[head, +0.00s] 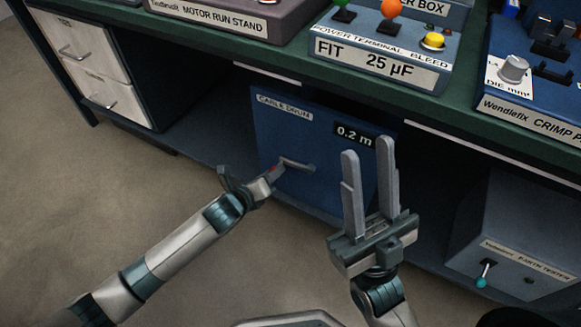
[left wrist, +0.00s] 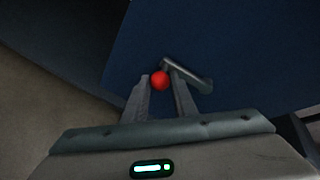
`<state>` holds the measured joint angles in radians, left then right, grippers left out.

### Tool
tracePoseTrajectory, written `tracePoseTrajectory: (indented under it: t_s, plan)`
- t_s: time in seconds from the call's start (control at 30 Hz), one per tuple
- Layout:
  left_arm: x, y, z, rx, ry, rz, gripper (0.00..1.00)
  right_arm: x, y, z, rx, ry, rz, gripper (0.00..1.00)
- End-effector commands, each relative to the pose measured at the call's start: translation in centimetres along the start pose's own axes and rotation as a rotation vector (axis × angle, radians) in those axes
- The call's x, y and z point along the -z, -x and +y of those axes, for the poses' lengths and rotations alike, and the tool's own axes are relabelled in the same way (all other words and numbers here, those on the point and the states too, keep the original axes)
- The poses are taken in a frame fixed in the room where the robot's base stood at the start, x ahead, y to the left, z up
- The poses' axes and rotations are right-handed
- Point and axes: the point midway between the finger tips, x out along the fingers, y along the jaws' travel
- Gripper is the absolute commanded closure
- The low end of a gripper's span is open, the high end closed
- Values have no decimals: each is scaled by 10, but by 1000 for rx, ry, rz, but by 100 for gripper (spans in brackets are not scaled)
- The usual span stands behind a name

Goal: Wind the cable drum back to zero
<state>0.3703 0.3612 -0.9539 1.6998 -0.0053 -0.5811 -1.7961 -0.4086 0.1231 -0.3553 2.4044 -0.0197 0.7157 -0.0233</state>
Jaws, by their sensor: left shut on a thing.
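The blue cable drum box (head: 335,175) stands under the bench with a "CABLE DRUM" label, and its display (head: 355,135) reads 0.2 m. A grey crank arm (head: 298,165) is on its front face. My left gripper (head: 275,173) is at the crank's left end, shut on the red crank knob (left wrist: 160,81), which shows between its fingers in the left wrist view. The crank arm (left wrist: 190,77) runs right and down from the knob there. My right gripper (head: 370,165) is raised in front of the box's right part, open and empty, fingers pointing up.
Above is the green bench edge (head: 300,62) with a motor run stand (head: 220,20), a "FIT 25 µF" terminal box (head: 375,62) and a crimp device (head: 535,105). White drawers (head: 85,60) stand at left. An earth tester (head: 520,240) sits at lower right. The floor at left is clear.

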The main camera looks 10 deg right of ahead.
Motion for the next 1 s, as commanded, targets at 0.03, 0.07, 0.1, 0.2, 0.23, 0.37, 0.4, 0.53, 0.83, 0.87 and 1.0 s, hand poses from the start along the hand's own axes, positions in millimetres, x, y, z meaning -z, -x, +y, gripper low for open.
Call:
tracePoseTrajectory:
  t_s: [0.03, 0.07, 0.1, 0.2, 0.23, 0.37, 0.4, 0.53, 0.83, 0.87, 1.0]
  plan:
    - [4, -1, 3, -4, 0, 3, 88, 0, 1, 0, 0, 0, 0, 69]
    - [4, -2, 4, -4, 0, 3, 88, 0, 1, 0, 1, 0, 0, 69]
    - [5, -2, 4, -4, 0, 3, 88, -1, 1, 0, 1, 0, 0, 69]
    - [6, -2, 5, -4, 1, 3, 88, 0, 1, 0, 1, 0, 0, 69]
    - [6, -2, 5, -4, 1, 3, 88, 0, 1, 0, 1, 0, 0, 69]
    - [6, -2, 5, -5, 1, 4, 88, 0, 1, 0, 1, 1, 0, 69]
    - [6, -2, 5, -5, 1, 4, 88, 0, 1, 0, 1, 1, 0, 69]
    - [8, -3, 7, -6, 1, 4, 88, -1, 2, 0, 1, 1, 0, 69]
    - [18, -8, 13, -7, 0, 4, 88, -2, 4, 0, 1, 0, 1, 69]
    - [18, -8, 14, -7, 0, 4, 88, -2, 5, 0, 1, 0, 1, 69]
    - [18, -8, 14, -8, 0, 3, 88, -2, 4, 0, 1, 0, 1, 69]
